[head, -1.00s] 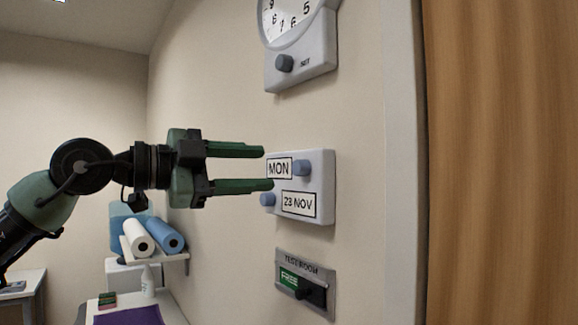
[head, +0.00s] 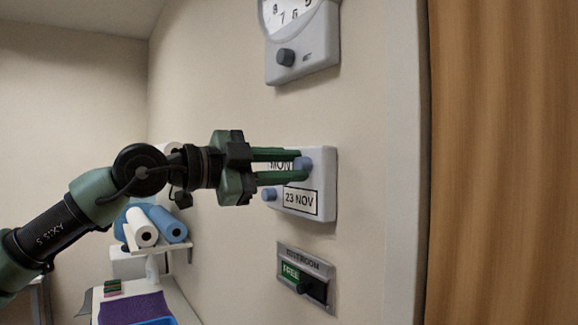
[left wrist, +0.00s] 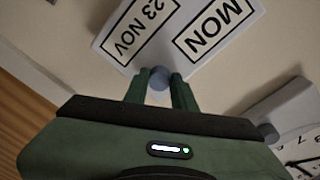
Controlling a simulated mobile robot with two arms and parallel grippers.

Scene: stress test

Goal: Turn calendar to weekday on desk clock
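A pale wall-mounted calendar box (head: 325,175) shows a weekday window reading MON (head: 280,166), partly covered by my fingers in the head view, and a date window reading 23 NOV (head: 299,200). A blue-grey knob (head: 304,163) sits right of MON. Another knob (head: 269,194) sits left of the date. My left gripper (head: 305,166) has its green fingers on either side of the knob beside MON. In the left wrist view this knob (left wrist: 158,77) lies between the fingertips, which appear to touch it. MON (left wrist: 214,27) is readable there. My right gripper is not in view.
A wall clock with a knob (head: 286,57) hangs above the calendar. A room sign with a FREE slider (head: 312,291) is below it. A wooden door (head: 500,160) is at the right. Paper rolls (head: 145,231) on a shelf and a counter stand at the left.

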